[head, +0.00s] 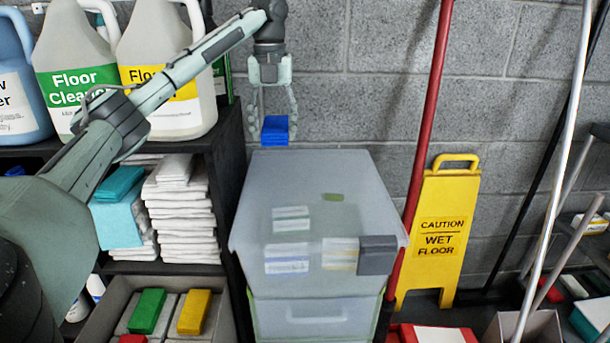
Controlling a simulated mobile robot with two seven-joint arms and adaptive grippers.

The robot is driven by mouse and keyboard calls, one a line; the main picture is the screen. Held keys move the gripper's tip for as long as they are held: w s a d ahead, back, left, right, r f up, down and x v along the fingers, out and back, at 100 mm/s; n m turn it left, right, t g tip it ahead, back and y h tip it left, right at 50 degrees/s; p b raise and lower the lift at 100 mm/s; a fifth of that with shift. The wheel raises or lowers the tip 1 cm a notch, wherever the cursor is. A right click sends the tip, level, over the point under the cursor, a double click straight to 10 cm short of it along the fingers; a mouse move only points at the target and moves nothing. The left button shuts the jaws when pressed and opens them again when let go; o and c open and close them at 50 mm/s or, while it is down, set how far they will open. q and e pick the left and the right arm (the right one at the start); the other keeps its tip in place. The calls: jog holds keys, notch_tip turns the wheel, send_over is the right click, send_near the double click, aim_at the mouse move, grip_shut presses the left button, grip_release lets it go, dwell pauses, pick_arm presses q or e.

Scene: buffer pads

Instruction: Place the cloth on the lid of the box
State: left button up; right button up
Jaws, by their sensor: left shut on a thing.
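My left gripper (273,123) comes in from the upper left and points down. It is shut on a small blue folded cloth (275,131), held between its fingertips. The cloth appears over the back edge of the translucent box, left of the middle; the exact gap to the lid is hard to tell. The box's lid (310,185) is pale grey and mostly bare. A dark grey block (378,255) shows at its front right corner. My right gripper is not in view.
A dark shelf at left holds floor cleaner jugs (75,62) and stacked white cloths (182,215). A red pole (431,110) and a yellow wet floor sign (440,230) stand close right of the box. A bin with green and yellow pads (193,312) is lower left.

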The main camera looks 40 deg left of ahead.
aim_at(276, 182)
pick_arm(q)
jog(key=shift+f, duration=4.9)
jog(key=o, duration=1.1)
jog(key=shift+o, duration=0.2)
notch_tip(276, 182, up, 12)
jog(key=shift+r, duration=0.1)
